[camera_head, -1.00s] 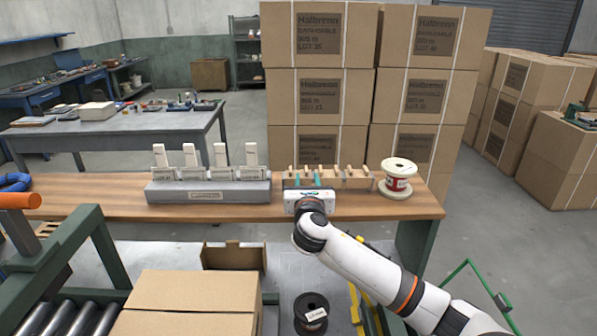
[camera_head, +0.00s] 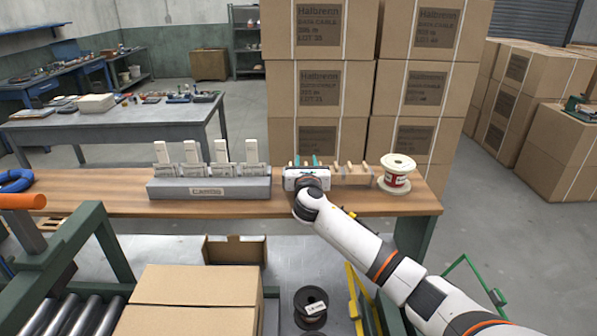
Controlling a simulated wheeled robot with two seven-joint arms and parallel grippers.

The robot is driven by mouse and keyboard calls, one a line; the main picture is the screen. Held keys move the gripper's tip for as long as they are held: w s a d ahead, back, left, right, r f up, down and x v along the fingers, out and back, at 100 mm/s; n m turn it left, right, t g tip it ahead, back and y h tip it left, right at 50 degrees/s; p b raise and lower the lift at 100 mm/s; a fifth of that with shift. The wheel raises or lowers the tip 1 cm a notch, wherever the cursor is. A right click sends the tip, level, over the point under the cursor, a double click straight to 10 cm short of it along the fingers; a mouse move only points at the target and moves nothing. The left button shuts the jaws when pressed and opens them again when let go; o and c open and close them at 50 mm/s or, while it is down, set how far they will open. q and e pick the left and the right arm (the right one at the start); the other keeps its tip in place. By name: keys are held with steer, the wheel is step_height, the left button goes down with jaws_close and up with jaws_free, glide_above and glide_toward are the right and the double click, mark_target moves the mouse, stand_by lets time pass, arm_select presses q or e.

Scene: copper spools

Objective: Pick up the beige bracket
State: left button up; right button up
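A low rack on the wooden bench holds a row of small beige upright pieces (camera_head: 365,171), which look like the brackets; their exact shape is too small to make out. My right gripper (camera_head: 306,161) is at the left end of this rack. Its white body hides that part of the rack, and its two teal fingertips show above it with a gap between them. A beige piece seems to stand between or just behind the fingers; contact cannot be made out. My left gripper is not in view.
A grey block (camera_head: 208,190) with several pale upright pieces stands left of the rack. A white-flanged red spool (camera_head: 397,174) stands right of it. Cardboard boxes (camera_head: 318,95) are stacked behind the bench (camera_head: 110,197). A black spool (camera_head: 311,308) and a carton (camera_head: 193,288) are in front.

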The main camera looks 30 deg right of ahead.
jaws_close()
